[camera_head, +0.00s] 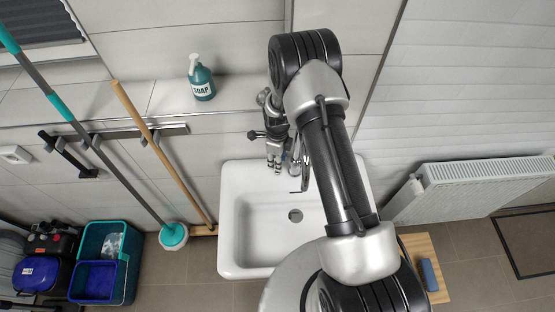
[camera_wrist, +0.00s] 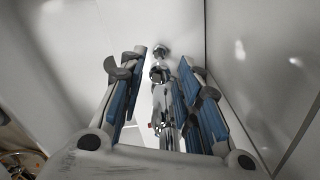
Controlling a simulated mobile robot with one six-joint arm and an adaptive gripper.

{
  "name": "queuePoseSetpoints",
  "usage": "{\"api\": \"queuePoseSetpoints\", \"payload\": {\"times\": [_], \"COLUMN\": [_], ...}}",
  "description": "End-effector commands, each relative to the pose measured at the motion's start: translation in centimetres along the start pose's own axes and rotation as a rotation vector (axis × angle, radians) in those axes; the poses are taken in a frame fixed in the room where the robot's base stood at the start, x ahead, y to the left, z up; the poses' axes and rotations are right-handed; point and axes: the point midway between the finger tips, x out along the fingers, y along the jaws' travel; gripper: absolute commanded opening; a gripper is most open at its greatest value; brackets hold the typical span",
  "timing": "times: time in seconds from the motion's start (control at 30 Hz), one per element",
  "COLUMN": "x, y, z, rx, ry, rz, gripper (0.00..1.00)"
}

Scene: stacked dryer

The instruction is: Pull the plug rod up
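My gripper (camera_head: 276,162) points down at the back edge of the white sink, next to the chrome faucet (camera_head: 305,172). In the wrist view my gripper (camera_wrist: 160,57) is open, with two blue-padded fingers apart. The chrome faucet (camera_wrist: 166,125) shows between and below them. A small round chrome knob (camera_wrist: 161,49), which looks like the top of the plug rod, lies between the fingertips in that view. I cannot tell its depth from the fingers, and I see no contact. In the head view my gripper and arm hide the rod. The drain (camera_head: 295,215) is in the basin floor.
The white sink (camera_head: 228,225) stands against the tiled wall. A teal soap bottle (camera_head: 202,82) is on the ledge behind. A wooden-handled stick (camera_head: 160,150) and a teal mop (camera_head: 173,235) lean at left. A radiator (camera_head: 480,185) is at right.

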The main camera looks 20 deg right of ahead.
Motion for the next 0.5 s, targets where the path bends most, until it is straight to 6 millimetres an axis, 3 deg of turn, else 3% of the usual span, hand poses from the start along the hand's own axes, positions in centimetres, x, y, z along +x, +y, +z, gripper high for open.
{"api": "queuePoseSetpoints", "payload": {"times": [0.37,0.5], "x": [0.03,-0.89], "y": [0.04,-0.03], "z": [-0.03,0.02], "rx": [0.0,0.0], "ry": [0.0,0.0], "rz": [0.001,-0.001], "gripper": [0.4,0.4]}}
